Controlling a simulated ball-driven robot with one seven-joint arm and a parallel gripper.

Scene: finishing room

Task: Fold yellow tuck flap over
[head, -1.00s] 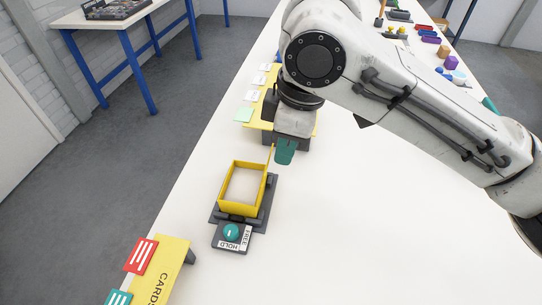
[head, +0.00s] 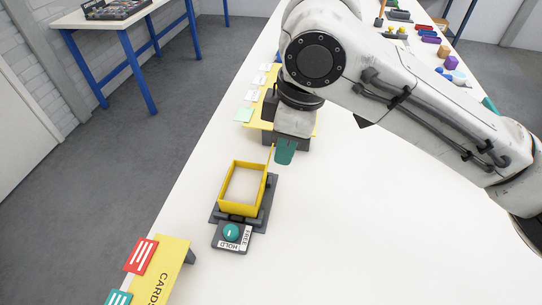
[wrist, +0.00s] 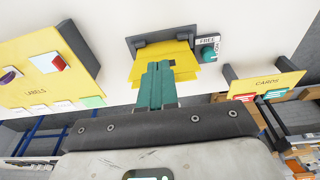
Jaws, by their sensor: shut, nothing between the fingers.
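The yellow box (head: 229,209) sits in a dark grey holder (head: 271,187) on the white table, its top open and pale inside. Its yellow tuck flap (head: 270,156) shows edge-on as a thin strip standing up at the far right corner. My gripper (head: 286,150), with teal fingers, is shut and empty just to the right of the flap; I cannot tell if they touch. In the wrist view the fingers (wrist: 157,70) overlap the yellow card of the box (wrist: 178,52) and hide part of it.
A teal knob (head: 231,232) with HOLD and FREE labels is on the holder's near end. A yellow CARDS stand (head: 165,262) is at the near left. The table right of the box is clear.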

